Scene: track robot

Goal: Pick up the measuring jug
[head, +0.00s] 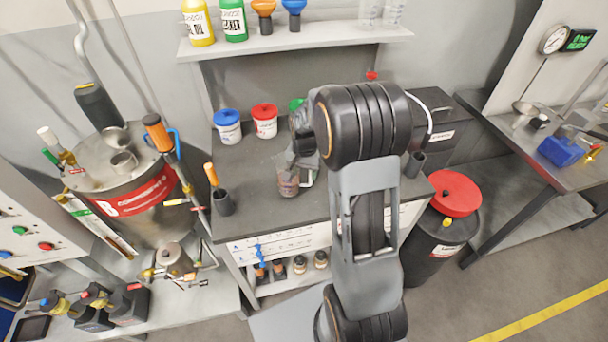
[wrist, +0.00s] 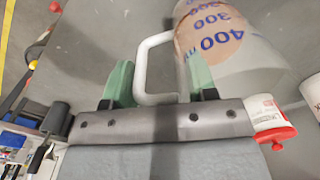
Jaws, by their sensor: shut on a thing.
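The measuring jug (head: 288,184) is clear, with a brownish patch showing through it, at the front middle of the dark worktop in the head view. In the wrist view the jug (wrist: 222,45) fills the upper right, with blue marks such as 400 and 300. Its white handle (wrist: 142,68) lies between the green fingers of my gripper (wrist: 158,82). My gripper (head: 305,150) is shut on the handle; my arm hides part of it in the head view. I cannot tell whether the jug's base touches the worktop.
On the dark worktop (head: 245,165) stand a blue-lidded tub (head: 228,126), a red-lidded tub (head: 265,121) and a dark cup with an orange-handled tool (head: 223,201). A shelf (head: 300,39) with bottles hangs above. A steel vessel (head: 130,180) stands left, a red-lidded drum (head: 440,235) right.

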